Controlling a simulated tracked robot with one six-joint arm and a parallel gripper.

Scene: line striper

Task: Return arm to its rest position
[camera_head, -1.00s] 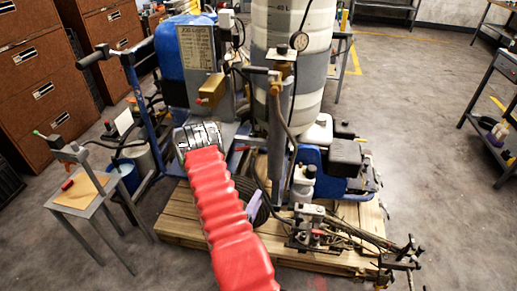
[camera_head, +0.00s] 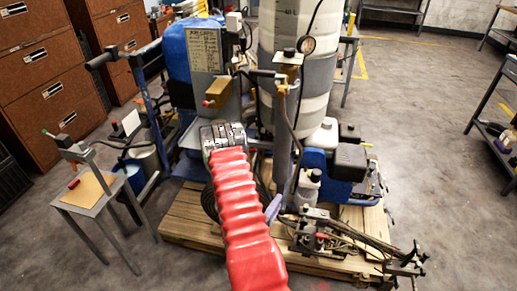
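My arm, in a red ribbed sleeve, reaches up from the bottom edge in the head view. My gripper (camera_head: 222,136) is at its far end, a metal wrist part in front of the line striper. The fingers are too small and turned away to show whether they are open or shut. The line striper stands on a wooden pallet (camera_head: 190,222), with a blue tank (camera_head: 187,48), a large white tank (camera_head: 300,85) and a blue engine (camera_head: 320,150). The arm covers part of the pallet and a dark coiled hose.
A small grey table (camera_head: 85,190) stands at the left with a red item on it. Brown cabinets (camera_head: 40,80) stand behind it. A dark workbench (camera_head: 500,120) is at the right edge. Hoses and fittings (camera_head: 335,235) lie on the pallet's front right. Floor at the right is open.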

